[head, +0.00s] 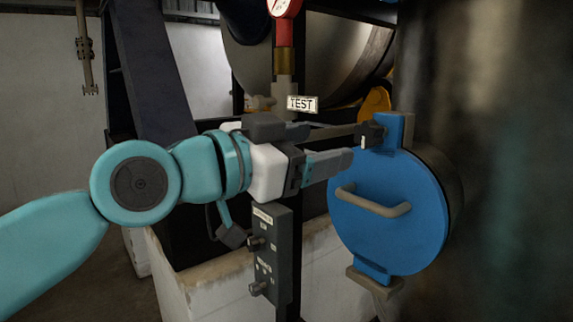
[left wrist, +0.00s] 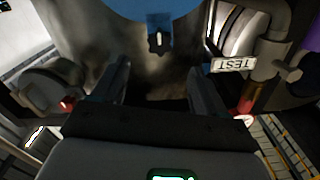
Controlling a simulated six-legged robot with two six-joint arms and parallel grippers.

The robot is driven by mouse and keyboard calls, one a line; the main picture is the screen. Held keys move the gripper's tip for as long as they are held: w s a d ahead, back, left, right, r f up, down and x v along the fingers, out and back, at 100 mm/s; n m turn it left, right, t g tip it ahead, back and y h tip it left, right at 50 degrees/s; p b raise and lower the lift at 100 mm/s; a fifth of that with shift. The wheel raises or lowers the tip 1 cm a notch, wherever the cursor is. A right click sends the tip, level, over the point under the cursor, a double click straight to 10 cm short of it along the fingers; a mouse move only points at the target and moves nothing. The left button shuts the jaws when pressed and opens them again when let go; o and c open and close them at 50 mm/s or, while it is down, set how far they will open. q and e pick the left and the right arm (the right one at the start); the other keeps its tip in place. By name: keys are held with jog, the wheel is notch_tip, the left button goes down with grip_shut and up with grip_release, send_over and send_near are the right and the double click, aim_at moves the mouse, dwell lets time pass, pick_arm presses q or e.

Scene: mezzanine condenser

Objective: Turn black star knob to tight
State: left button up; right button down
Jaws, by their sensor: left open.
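The black star knob (head: 371,134) sits at the top of the round blue cover (head: 385,225), beside a blue lug. In the left wrist view the knob (left wrist: 158,43) shows ahead, roughly centred between the fingers and beyond their tips. My left gripper (head: 328,147) is open, to the left of the knob and apart from it. In the left wrist view its two fingers (left wrist: 158,70) are spread with nothing between them. My right gripper is not in view.
The cover has a tan bar handle (head: 373,203). A white TEST tag (head: 302,103) hangs below a red gauge (head: 284,7) and pipe. A grey control box (head: 269,255) stands below my gripper. A blurred dark shape fills the right side.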

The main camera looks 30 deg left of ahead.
pick_arm(q)
jog(key=v, duration=0.4)
jog(key=shift+s+b, duration=0.2)
jog(key=shift+b, duration=0.1)
jog(key=shift+a, duration=0.1)
